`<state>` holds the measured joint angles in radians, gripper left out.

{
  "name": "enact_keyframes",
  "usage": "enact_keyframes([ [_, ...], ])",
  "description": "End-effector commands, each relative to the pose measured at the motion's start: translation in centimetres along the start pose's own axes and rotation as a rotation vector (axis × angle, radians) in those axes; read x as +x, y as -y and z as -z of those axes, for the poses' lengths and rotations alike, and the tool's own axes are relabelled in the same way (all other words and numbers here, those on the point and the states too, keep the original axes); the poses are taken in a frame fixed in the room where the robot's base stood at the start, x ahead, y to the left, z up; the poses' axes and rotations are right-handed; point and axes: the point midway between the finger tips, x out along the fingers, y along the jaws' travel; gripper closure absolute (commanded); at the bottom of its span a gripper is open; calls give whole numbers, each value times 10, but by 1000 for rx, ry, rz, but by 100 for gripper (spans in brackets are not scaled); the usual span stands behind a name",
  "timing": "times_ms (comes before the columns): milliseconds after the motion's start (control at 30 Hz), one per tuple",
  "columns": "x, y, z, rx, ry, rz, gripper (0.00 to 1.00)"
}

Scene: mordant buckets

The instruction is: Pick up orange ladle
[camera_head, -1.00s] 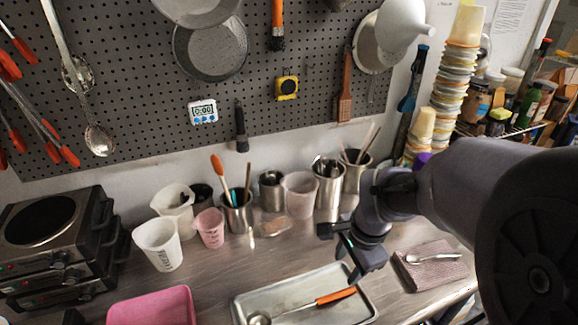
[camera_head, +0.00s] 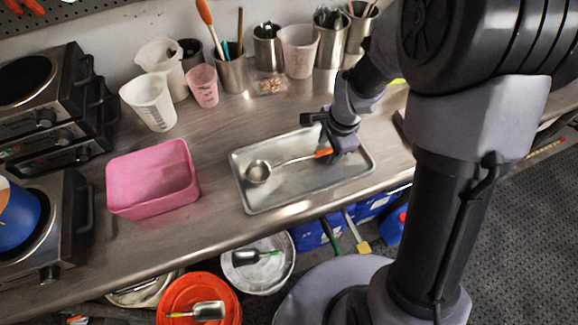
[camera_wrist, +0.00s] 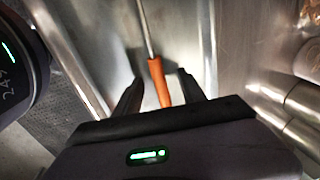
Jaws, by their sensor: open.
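The orange ladle lies in a shallow metal tray (camera_head: 262,203). In the head view its round steel bowl (camera_head: 258,171) is at the tray's left and its orange handle (camera_head: 323,153) points right, toward my gripper (camera_head: 338,152). My gripper is over the right part of the tray, at the handle, and partly hides the handle's end. In the wrist view the orange handle (camera_wrist: 158,80) lies between the two open fingers of my gripper (camera_wrist: 157,84), with a gap on each side. The ladle's bowl is out of the wrist view.
A pink bin (camera_head: 150,200) stands left of the tray. Several measuring cups and metal utensil cups (camera_head: 231,73) line the wall behind. Hot plates (camera_head: 45,120) are at the left. Buckets, including an orange one (camera_head: 195,290), stand on the floor below the counter edge.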

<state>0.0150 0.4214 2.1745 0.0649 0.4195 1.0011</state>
Motion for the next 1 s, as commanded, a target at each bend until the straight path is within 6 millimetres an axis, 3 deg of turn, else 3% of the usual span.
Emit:
enact_keyframes([
  [167,2,-1,0,-2,0,-3,58],
  [300,2,-1,0,-3,0,-3,85],
  [400,2,-1,0,-3,0,-3,100],
  [767,0,-1,0,-2,-1,-2,100],
  [1000,-23,4,0,-1,-1,0,100],
])
